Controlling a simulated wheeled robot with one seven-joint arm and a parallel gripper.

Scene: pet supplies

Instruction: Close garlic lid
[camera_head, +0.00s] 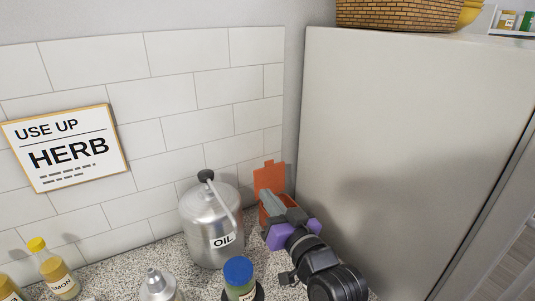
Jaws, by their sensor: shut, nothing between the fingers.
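An orange container stands in the corner between the tiled wall and the tall grey cabinet, with its orange lid (269,177) standing up, open, at the back. No label shows on it, so I cannot read whether it is the garlic one. My gripper (267,195) is shut and empty, reaching in from the lower right. Its tips are in front of the lid and over the container's body (290,199). The gripper hides much of the container's front and opening. I cannot tell whether the tips touch it.
A metal oil can (207,225) stands close to the left of my gripper. A blue-capped jar (239,278) is in front of it. The grey cabinet (405,150) bounds the right side. A metal bottle (157,287) and a yellow-capped lemon bottle (54,272) stand further left on the speckled counter.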

